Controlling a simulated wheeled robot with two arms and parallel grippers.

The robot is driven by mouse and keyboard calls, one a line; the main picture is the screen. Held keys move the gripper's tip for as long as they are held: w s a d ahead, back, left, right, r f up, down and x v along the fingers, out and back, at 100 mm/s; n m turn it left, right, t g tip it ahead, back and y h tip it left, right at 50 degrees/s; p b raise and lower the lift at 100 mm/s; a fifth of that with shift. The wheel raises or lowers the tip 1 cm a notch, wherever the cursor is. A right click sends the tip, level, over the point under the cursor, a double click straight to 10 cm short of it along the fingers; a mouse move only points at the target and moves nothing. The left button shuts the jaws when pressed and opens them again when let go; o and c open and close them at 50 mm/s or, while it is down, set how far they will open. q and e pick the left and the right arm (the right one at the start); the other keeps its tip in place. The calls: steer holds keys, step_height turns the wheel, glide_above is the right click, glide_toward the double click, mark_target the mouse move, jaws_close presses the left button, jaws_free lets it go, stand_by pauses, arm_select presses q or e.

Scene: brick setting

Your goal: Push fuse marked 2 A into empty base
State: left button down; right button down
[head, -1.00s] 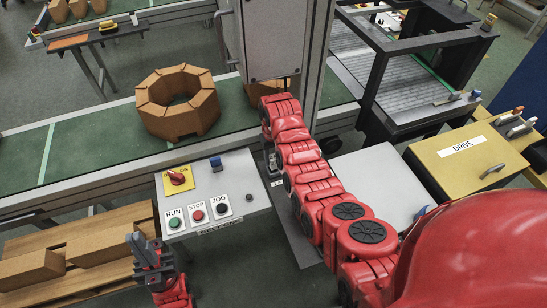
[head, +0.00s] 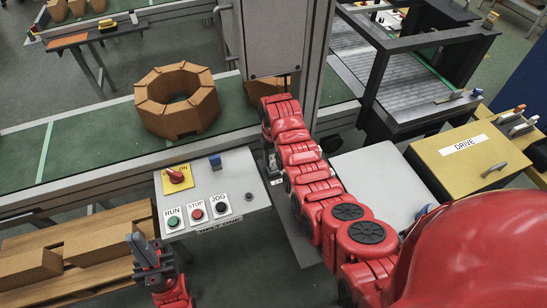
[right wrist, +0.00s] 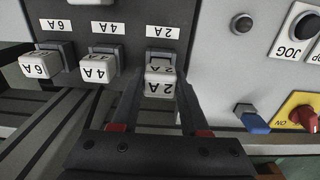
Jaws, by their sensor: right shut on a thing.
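In the right wrist view the picture is upside down. The white fuse marked 2 A (right wrist: 160,87) is between the fingers of my right gripper (right wrist: 160,82), which is shut on it. The fuse is at the front of its grey base (right wrist: 163,53), under the 2 A label (right wrist: 163,30); how deep it sits I cannot tell. In the head view my right arm hides this spot. My left gripper (head: 149,252) is low at the left of the head view, away from the fuses; whether its jaws are parted is unclear.
Fuses marked 4 A (right wrist: 97,68) and 6 A (right wrist: 38,66) sit in bases beside the 2 A one. A panel (head: 240,178) with RUN, STOP and JOG buttons and a red switch (head: 176,175) is close by. A blue knob (right wrist: 252,118) is beside the right finger.

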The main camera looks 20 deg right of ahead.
mark_target(274, 157)
steer(key=shift+f+b, duration=0.65)
steer(key=shift+f, duration=0.4)
steer(key=shift+c, duration=1.6)
jaws_free()
steer(key=o, duration=0.3)
steer(key=shift+r+p, duration=0.6)
steer(key=shift+r, duration=0.85)
steer(key=shift+r+p, duration=0.4)
steer(key=shift+r, duration=1.15)
